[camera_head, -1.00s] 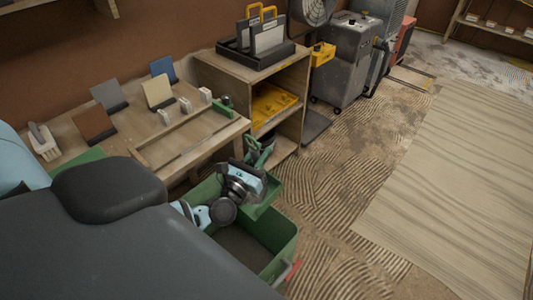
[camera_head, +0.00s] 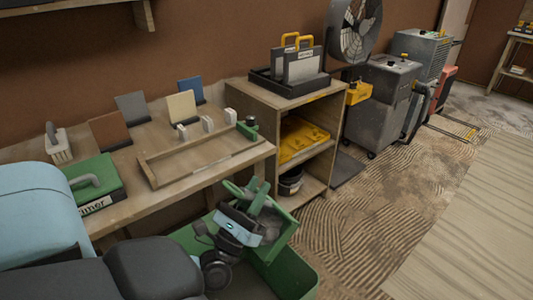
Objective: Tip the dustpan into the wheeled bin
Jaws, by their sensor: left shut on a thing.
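The green dustpan (camera_head: 279,238) is in my left gripper (camera_head: 246,217), which is shut on it near its green handle. The pan is tilted, above the green wheeled bin (camera_head: 298,280) and partly overlapping it in the picture. The pan's inside looks grey; I cannot tell whether that is debris. The bin stands at the bottom centre with its top open. My arm and the pan hide much of its inside, and its lower part is cut off. My right gripper is not in view.
A wooden bench (camera_head: 205,165) with sample boards and a green case (camera_head: 95,182) stands behind the bin on the left. A wooden shelf unit (camera_head: 322,108) stands right of it. Grey machines (camera_head: 381,103) stand beyond. The ridged floor (camera_head: 355,225) right of the bin is clear.

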